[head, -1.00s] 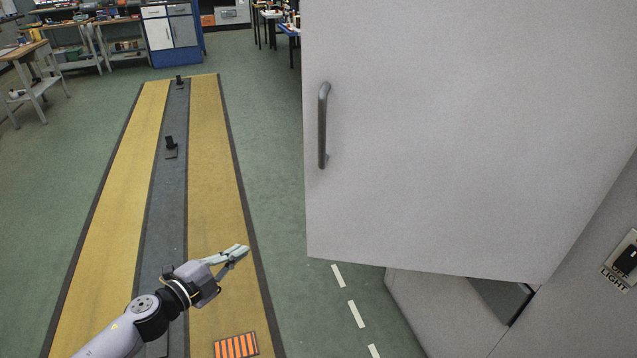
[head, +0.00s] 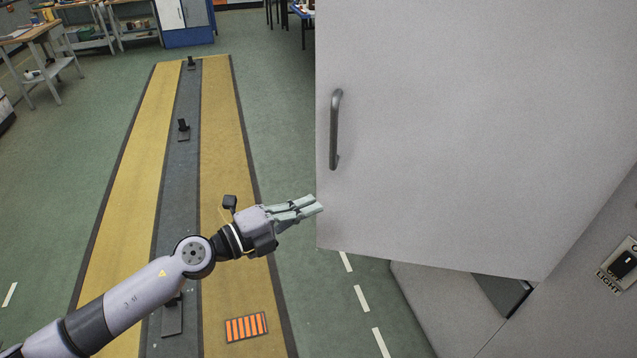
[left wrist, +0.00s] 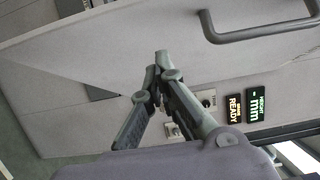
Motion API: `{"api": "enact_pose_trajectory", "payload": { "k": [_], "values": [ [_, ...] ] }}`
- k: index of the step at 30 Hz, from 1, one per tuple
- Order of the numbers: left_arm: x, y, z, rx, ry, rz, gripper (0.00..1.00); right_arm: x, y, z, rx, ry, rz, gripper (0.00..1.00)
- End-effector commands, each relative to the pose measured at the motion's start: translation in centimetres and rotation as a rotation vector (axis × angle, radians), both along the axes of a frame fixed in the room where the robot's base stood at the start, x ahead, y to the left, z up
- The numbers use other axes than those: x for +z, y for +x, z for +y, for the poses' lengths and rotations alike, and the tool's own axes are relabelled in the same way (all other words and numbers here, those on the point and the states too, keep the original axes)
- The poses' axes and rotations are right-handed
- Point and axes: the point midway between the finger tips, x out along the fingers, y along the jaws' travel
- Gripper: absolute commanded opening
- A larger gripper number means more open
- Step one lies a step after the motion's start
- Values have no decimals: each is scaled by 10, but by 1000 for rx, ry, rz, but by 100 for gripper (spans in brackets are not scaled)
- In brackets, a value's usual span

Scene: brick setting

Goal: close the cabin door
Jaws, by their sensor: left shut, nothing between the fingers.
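The cabin door (head: 460,120) is a large light-grey panel standing open on the right of the head view. Its dark bar handle (head: 335,130) is upright near the door's left edge. In the left wrist view the door (left wrist: 130,40) fills the upper part, with the handle (left wrist: 260,33) at the top right. My left gripper (head: 318,204) is shut and empty, its fingertips at the door's lower left edge, below the handle. I cannot tell whether they touch the door. It also shows in the left wrist view (left wrist: 158,70). My right gripper is not in view.
The cabin wall (head: 590,310) with a light switch (head: 624,262) is at the lower right. Lit READY signs (left wrist: 234,108) show in the left wrist view. A yellow and grey floor strip (head: 150,170) runs along the left. Workbenches (head: 50,40) stand far back.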

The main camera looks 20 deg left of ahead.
Motion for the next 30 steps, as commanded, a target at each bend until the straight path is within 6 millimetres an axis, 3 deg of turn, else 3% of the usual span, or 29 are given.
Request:
{"api": "enact_pose_trajectory", "payload": {
  "k": [3, 10, 25, 30],
  "values": [
    [5, 20, -14, 1, -3, -3, 0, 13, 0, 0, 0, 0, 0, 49],
    [0, 48, -9, 2, -1, -2, 0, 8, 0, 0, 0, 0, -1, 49],
    [-1, 54, -7, 0, 0, 0, 0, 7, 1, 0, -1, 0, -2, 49],
    [-3, 60, 1, -7, -1, -1, 0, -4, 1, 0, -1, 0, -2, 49]
  ]
}}
